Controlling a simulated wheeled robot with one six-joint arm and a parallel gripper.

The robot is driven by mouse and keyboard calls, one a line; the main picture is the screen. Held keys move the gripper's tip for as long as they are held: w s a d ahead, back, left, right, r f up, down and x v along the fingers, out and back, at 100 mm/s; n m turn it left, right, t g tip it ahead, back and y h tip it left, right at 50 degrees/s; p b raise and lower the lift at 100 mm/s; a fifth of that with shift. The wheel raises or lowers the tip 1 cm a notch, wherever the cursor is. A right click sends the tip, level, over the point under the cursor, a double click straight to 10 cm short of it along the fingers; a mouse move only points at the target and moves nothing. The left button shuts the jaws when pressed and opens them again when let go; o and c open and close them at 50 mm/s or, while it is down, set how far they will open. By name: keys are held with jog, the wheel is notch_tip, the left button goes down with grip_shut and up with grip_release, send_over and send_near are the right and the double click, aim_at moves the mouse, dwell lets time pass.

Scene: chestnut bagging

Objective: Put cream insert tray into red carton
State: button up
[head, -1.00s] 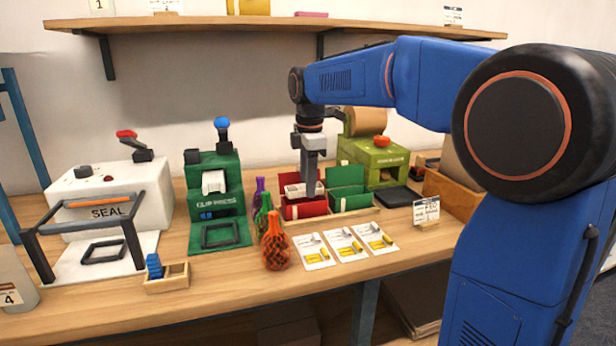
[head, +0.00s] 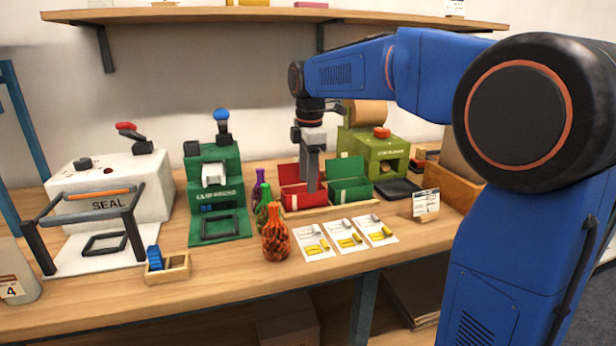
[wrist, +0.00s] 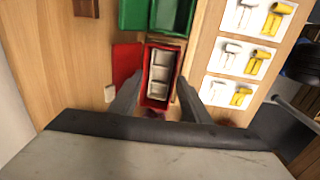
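The red carton (head: 290,199) stands open on the bench, its red flap (wrist: 126,62) folded out to one side. The cream insert tray (wrist: 159,75) sits inside the red carton in the wrist view, with its compartments facing up. In the head view the carton walls and my gripper hide the tray. My gripper (head: 313,186) points down at the red carton. In the wrist view the fingers of my gripper (wrist: 160,84) are apart, one on each side of the tray, with red carton wall showing between them and the tray. I see nothing held.
An open green carton (head: 350,190) stands right beside the red one. Picture cards (head: 345,235) lie in front, and netted bags (head: 275,236) stand to the left. The green clip press (head: 217,190) and a green machine (head: 372,150) stand nearby.

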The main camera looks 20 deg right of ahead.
dwell(0.4)
notch_tip(320, 180, up, 9)
dwell(1.9)
jog(key=shift+o, duration=0.6)
jog(key=o, duration=0.4)
jog(key=shift+o, duration=0.2)
jog(key=shift+s, duration=0.1)
